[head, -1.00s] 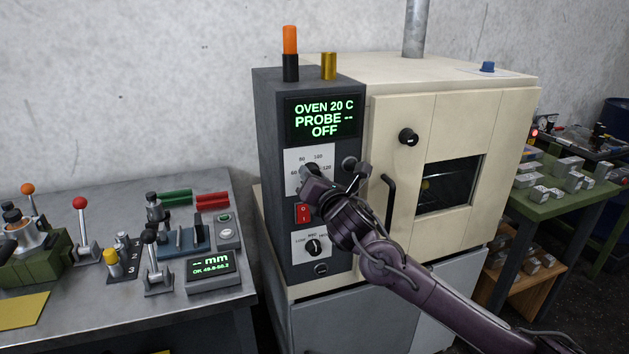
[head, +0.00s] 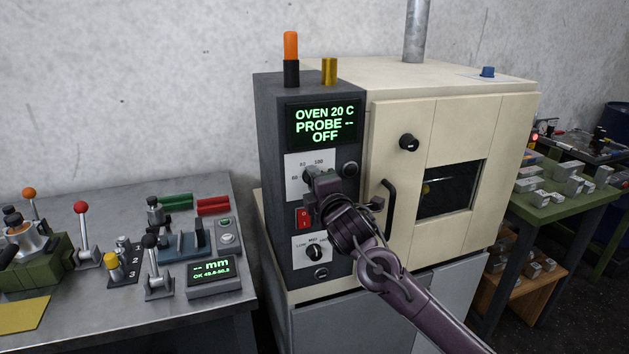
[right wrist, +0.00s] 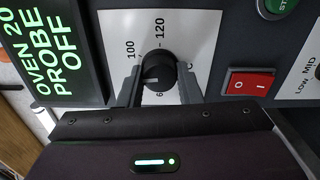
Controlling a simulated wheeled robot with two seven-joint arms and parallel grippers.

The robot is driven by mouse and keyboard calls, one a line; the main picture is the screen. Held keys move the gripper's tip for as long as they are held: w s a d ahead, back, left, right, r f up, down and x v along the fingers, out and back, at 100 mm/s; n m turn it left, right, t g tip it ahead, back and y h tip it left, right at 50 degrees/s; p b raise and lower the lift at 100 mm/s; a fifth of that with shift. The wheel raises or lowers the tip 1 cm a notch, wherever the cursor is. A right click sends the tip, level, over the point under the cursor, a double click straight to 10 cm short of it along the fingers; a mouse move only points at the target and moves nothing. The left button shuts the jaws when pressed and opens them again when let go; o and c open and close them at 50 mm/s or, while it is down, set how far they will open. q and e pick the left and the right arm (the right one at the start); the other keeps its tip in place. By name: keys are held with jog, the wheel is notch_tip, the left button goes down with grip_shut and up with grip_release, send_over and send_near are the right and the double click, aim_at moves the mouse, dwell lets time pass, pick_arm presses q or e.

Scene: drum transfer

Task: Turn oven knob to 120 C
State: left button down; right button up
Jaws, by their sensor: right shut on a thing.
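The oven's black temperature knob (right wrist: 158,72) sits on a white dial plate (right wrist: 200,40). The plate shows 100 and 120, with other marks partly hidden. My right gripper (right wrist: 158,82) is shut on the knob, one finger on each side. A pale mark shows on the knob's lower left face in the right wrist view; which number it points to is unclear. In the head view my right gripper (head: 312,180) covers most of the knob. The oven display (head: 323,125) reads OVEN 20 C, PROBE --, OFF. My left gripper is not in view.
A red rocker switch (head: 303,217) and a lower LOW/MID knob (head: 314,252) sit below the dial. The oven door handle (head: 389,208) is right of my wrist. A metal bench (head: 100,310) with levers and a gauge stands left.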

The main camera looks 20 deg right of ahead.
jog(key=shift+d+m+p, duration=0.1)
jog(key=shift+m+p, duration=3.15)
jog(key=shift+m, duration=6.15)
jog(key=o, duration=1)
jog(key=shift+c, duration=0.2)
jog(key=s+b, duration=0.2)
jog(key=s, duration=0.5)
jog(key=shift+s+d, duration=0.15)
jog(key=shift+s, duration=0.25)
